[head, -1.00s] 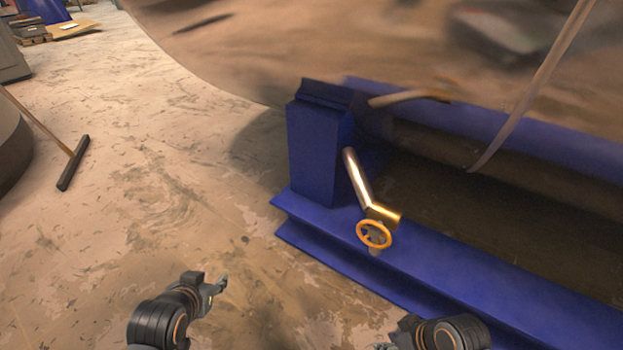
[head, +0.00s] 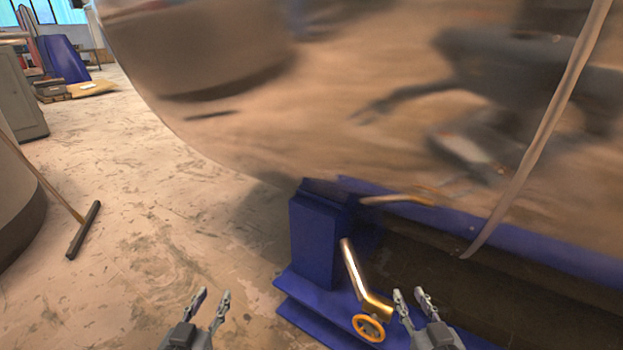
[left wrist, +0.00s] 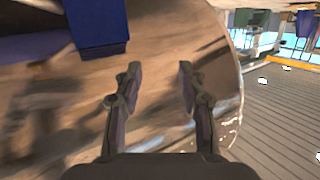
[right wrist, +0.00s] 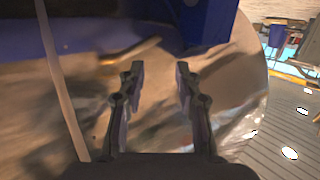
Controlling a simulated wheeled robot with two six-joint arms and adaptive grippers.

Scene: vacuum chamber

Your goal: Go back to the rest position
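My left gripper (head: 208,308) is at the bottom of the head view, over the bare floor, with its fingers apart and nothing between them. It also shows open and empty in the left wrist view (left wrist: 158,82). My right gripper (head: 413,298) is open, beside and to the right of the orange valve wheel (head: 368,328) in the picture; I cannot tell how far apart they are in depth. In the right wrist view (right wrist: 158,82) its fingers are spread with nothing held. The silver pipe (head: 358,272) with a brass fitting rises from the wheel.
A blue steel support (head: 318,240) stands under the large shiny chamber (head: 300,100). A hanging strap (head: 540,140) is at the right.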

